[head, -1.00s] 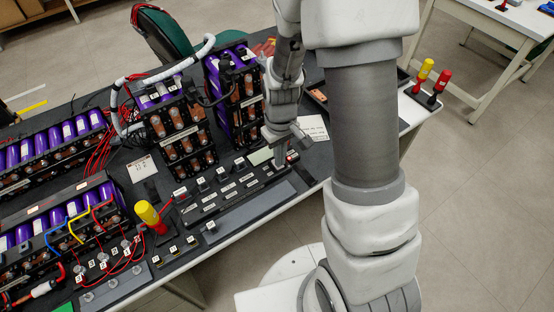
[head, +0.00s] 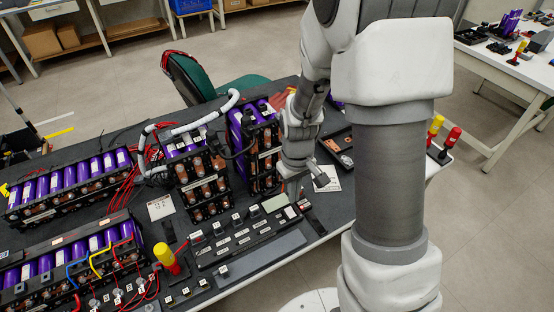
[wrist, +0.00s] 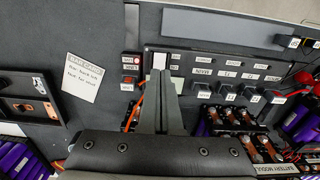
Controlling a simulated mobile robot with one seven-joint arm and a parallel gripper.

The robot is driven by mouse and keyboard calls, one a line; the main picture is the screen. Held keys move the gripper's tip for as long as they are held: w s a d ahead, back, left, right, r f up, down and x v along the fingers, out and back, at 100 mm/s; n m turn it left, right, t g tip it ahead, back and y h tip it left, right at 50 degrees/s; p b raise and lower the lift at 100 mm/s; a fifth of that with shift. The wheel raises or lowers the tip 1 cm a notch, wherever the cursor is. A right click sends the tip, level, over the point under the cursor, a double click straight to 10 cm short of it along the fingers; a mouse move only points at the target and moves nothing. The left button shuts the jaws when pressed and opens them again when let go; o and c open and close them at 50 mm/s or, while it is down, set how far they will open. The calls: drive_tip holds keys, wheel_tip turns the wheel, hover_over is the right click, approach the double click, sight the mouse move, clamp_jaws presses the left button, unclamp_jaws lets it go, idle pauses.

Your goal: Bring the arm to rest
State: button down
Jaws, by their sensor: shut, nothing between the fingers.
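My arm comes down at the centre right of the head view. My gripper (head: 292,190) hangs over the far right end of a black panel (head: 240,240) on the dark table. In the wrist view my gripper (wrist: 160,80) shows two grey fingers pressed together with nothing between them. They point at the panel (wrist: 205,62), close to a white patch at its end. The height of the fingertips above the panel is hard to judge. In the head view my arm partly hides the table's right side.
Battery modules with purple cells (head: 253,145) stand close left of my gripper. A black tray (head: 338,150) and a white card lie to the right. Yellow and red-handled tools (head: 451,138) stand at the right edge. A green chair (head: 205,85) is behind the table.

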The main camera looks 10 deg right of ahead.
drive_tip(key=shift+r, duration=0.1)
drive_tip(key=s+r+m+t+p, duration=0.1)
drive_tip(key=s+r, duration=0.3)
drive_tip(key=r, duration=0.5)
drive_tip(key=s+r+m+t+p, duration=0.1)
drive_tip(key=s+r, duration=0.4)
drive_tip(key=r, duration=0.5)
drive_tip(key=s+r+m+t+p, duration=0.1)
drive_tip(key=s+r+t, duration=0.2)
drive_tip(key=r, duration=0.6)
drive_tip(key=shift+s+r+m+t+p, duration=0.3)
drive_tip(key=shift+s, duration=0.65)
drive_tip(key=shift+a, duration=0.1)
